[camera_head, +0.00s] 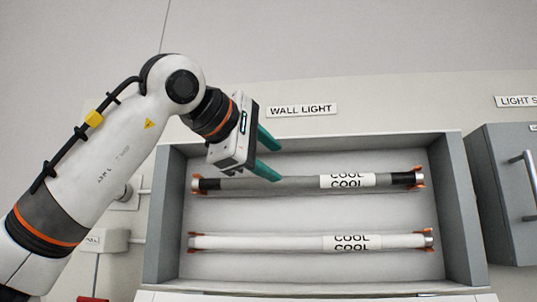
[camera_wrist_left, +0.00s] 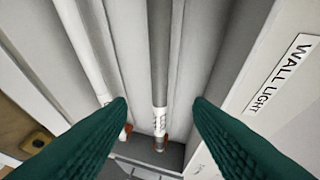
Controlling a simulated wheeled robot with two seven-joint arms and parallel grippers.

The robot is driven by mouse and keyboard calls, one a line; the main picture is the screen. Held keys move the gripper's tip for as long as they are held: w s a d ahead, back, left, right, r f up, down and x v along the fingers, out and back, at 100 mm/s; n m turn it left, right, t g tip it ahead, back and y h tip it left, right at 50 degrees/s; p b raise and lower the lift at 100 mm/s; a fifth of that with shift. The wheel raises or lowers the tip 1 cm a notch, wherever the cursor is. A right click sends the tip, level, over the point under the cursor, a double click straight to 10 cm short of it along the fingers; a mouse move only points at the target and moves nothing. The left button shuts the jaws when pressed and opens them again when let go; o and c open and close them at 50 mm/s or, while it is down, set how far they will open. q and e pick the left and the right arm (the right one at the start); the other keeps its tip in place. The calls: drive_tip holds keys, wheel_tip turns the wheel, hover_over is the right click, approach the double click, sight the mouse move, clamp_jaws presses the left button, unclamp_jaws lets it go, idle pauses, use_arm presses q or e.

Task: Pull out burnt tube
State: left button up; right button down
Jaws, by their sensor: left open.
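The burnt tube (camera_head: 305,183) is the upper one in the wall light box (camera_head: 166,225), grey with blackened ends, a white COOL label and orange clips at both ends. My left gripper (camera_head: 275,161) is open and empty, its teal fingers in front of the box's upper left part, near the tube. In the left wrist view the burnt tube (camera_wrist_left: 158,50) runs lengthwise between the two open fingers (camera_wrist_left: 160,103), with no contact visible. The lower tube (camera_head: 270,242) is white with a COOL label; it also shows in the left wrist view (camera_wrist_left: 82,40). My right gripper is out of view.
A WALL LIGHT sign (camera_head: 301,110) is on the wall above the box. A grey cabinet (camera_head: 503,195) with a handle stands close to the box's right side. The box's raised walls surround the tubes. The box front is clear on the right.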

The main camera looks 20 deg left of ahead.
sight(300, 183)
use_arm(q)
drive_tip(key=p+x, duration=0.4)
drive_tip(key=x, duration=0.5)
drive_tip(key=shift+w, duration=0.45)
drive_tip(key=shift+w+d+f, duration=0.1)
drive_tip(key=shift+w+f, duration=0.05)
drive_tip(key=shift+w, duration=0.25)
drive_tip(key=shift+w+f, duration=0.15)
drive_tip(key=shift+c, duration=0.2)
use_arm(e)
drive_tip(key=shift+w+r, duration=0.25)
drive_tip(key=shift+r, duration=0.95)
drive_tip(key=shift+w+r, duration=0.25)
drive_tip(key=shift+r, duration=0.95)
use_arm(q)
drive_tip(key=shift+d, duration=0.1)
clamp_jaws()
drive_tip(key=shift+s+d+f, duration=0.15)
drive_tip(key=shift+s+f, duration=0.05)
drive_tip(key=shift+s, duration=0.05)
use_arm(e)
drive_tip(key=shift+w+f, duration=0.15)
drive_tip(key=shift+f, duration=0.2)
